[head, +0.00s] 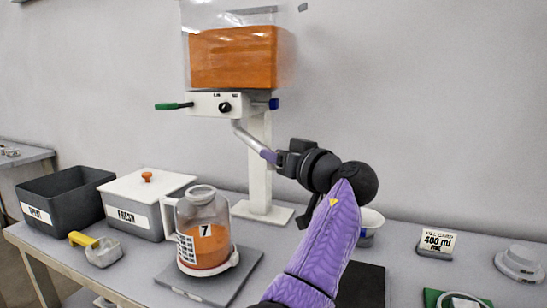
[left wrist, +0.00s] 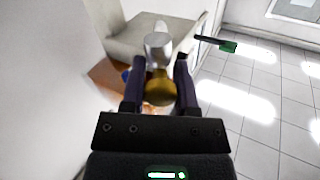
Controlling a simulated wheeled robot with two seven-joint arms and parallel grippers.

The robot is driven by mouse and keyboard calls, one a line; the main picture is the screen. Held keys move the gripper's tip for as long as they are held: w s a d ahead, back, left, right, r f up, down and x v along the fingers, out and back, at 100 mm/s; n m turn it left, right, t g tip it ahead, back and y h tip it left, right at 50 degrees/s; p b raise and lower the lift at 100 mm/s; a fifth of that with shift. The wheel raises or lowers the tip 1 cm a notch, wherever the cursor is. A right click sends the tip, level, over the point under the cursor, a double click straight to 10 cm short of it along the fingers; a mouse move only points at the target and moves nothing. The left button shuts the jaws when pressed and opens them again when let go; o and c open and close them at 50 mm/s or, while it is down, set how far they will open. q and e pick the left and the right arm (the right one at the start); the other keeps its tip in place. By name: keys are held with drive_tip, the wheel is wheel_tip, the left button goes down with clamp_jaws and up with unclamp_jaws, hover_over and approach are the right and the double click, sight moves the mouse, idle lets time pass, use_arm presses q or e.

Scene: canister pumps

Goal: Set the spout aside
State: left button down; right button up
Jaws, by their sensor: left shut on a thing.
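The spout (head: 250,139) is a bent grey metal tube under the white pump head (head: 232,104). Its upper end meets or lies close under the pump head; I cannot tell if it is joined. My left gripper (head: 273,158) reaches up from the right and is shut on the spout's lower end. In the left wrist view, the spout (left wrist: 158,45) shows as a silver tube with a brass-coloured end between the two dark fingers (left wrist: 159,85). The pump has a green-tipped lever (head: 172,106) and a tank of orange liquid (head: 235,60). My right gripper is out of view.
Below stand a jug marked 7 (head: 203,215) on a grey plate (head: 232,290), a lidded FRESH bin (head: 130,215), an open dark bin (head: 62,203) and a yellow-handled scoop (head: 100,250). A 400 ml sign (head: 437,241) and a grey lidded item (head: 520,262) stand right.

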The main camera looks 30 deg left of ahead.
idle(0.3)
use_arm(q)
drive_tip(key=c, duration=0.6)
unclamp_jaws()
drive_tip(key=shift+w, duration=0.1)
drive_tip(key=shift+o, duration=1.2)
drive_tip(key=p+v, duration=0.2)
drive_tip(key=v, duration=0.8)
drive_tip(key=shift+p, duration=0.4)
drive_tip(key=shift+f, duration=0.1)
